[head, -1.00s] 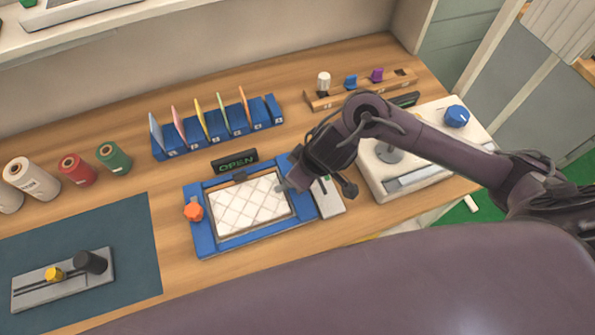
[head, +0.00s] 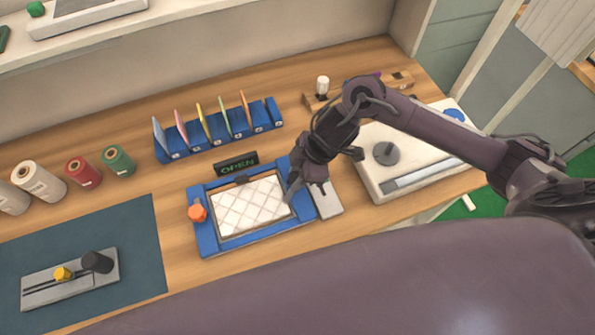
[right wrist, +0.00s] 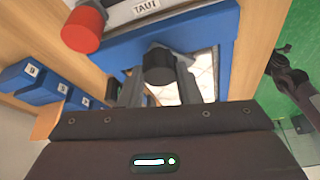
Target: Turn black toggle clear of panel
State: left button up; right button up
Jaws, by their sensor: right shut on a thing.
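A black toggle (right wrist: 158,66) shows in the right wrist view between my right gripper's grey fingers (right wrist: 156,88), which are shut on it. It sits by the blue frame (right wrist: 125,53) around a white quilted panel (right wrist: 203,72). In the head view my right gripper (head: 304,191) is over the right side of the blue frame (head: 208,238) and hides the toggle. The quilted panel (head: 250,206) lies inside the frame. My left gripper is outside the head view; a dark claw-like part at the right wrist view's right edge may be it, jaws unclear.
An orange knob (head: 197,213) sits on the frame's left side. An OPEN sign (head: 236,165) stands behind it. A blue rack (head: 218,135) with coloured cards is farther back. A pale machine (head: 420,165) stands to the right. Bare wood lies left of the frame.

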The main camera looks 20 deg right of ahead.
jog(key=n, duration=0.2)
jog(key=n+g, duration=0.2)
jog(key=n, duration=0.1)
jog(key=shift+w+r+n, duration=0.15)
jog(key=shift+w+n, duration=0.1)
jog(key=shift+n, duration=0.05)
jog(key=shift+w+n+g+h+p, duration=0.1)
jog(key=shift+n+g+h+p, duration=0.4)
jog(key=shift+n, duration=1.6)
jog(key=shift+g, duration=0.3)
jog(key=o, duration=1)
jog(key=shift+c, duration=0.2)
jog(key=v, duration=0.7)
jog(key=shift+d+r, duration=0.2)
